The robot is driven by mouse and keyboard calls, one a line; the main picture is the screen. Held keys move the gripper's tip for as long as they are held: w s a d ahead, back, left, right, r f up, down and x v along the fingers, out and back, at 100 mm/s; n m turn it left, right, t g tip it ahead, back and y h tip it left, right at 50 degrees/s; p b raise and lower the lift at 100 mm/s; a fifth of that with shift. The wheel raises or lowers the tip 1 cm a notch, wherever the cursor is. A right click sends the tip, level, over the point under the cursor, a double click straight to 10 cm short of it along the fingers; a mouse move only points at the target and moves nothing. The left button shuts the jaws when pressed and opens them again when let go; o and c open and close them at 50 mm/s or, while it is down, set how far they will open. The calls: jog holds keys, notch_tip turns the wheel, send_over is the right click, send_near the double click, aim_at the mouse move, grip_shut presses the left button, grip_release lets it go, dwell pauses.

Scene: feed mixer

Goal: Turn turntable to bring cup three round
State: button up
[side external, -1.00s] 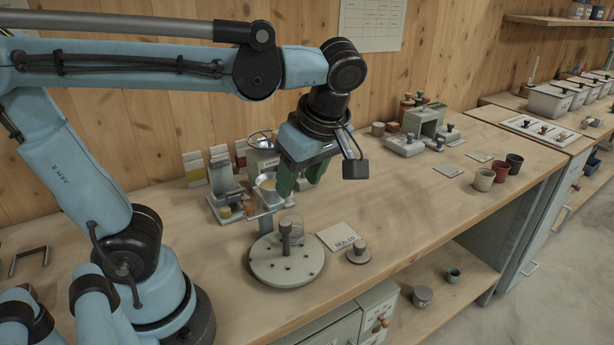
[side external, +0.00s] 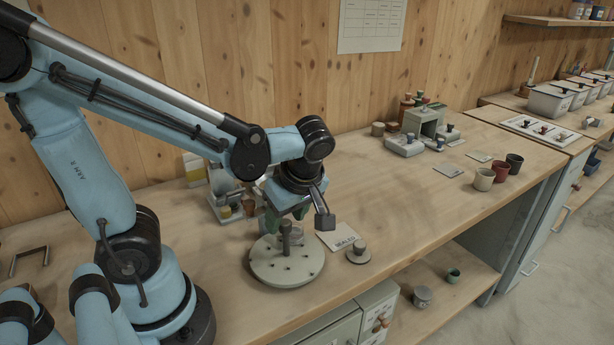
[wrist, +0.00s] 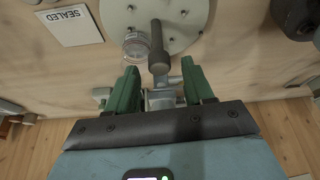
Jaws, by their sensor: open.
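The turntable (side external: 288,268) is a round pale disc with small dark pegs or holes and an upright dark grey post (side external: 285,238) on it. It also shows at the top of the wrist view (wrist: 185,22), where the post (wrist: 158,50) points toward my gripper. A clear glass cup (wrist: 137,46) stands beside the post. My gripper (wrist: 160,82) has green fingers, spread open and empty, with the post's top lying just beyond and between them. Which cup is three I cannot tell.
A card marked SEALED (side external: 341,241) and a round knobbed lid (side external: 357,253) lie right of the turntable. A small machine (side external: 225,195) stands behind, partly hidden by my arm. Three cups stand farther right, the red one (side external: 499,171) in the middle. The bench centre is clear.

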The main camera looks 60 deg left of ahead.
jog(key=shift+a+f, duration=0.15)
jog(key=shift+f, duration=0.2)
grip_shut()
